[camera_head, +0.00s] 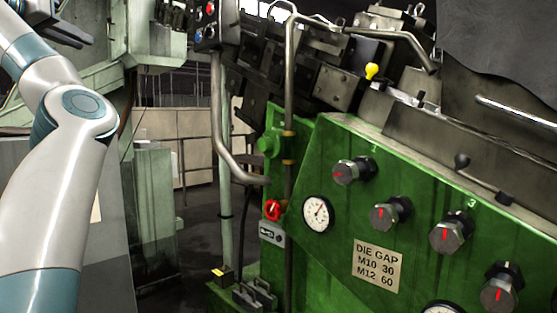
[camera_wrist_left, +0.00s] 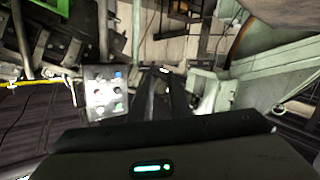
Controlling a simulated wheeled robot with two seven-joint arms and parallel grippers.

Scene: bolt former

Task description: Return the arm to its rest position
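My left arm (camera_head: 75,130) comes in from the left edge and is raised, with white and teal links bent at the elbow. My left gripper (camera_head: 60,25) is a dark shape at the top left of the head view, partly cut off by the frame. In the left wrist view its dark body fills the bottom and its fingers (camera_wrist_left: 163,80) point up the picture. Nothing is seen held, but the dark fingers blend together, so their opening is unclear. My right gripper is not in view.
A green machine (camera_head: 330,270) with knobs, a gauge (camera_head: 317,213) and a die gap plate (camera_head: 376,265) fills the right. A button panel (camera_head: 212,25) hangs at top centre; a button panel (camera_wrist_left: 104,92) also shows in the wrist view. A bent pipe (camera_head: 222,130) stands right of my arm.

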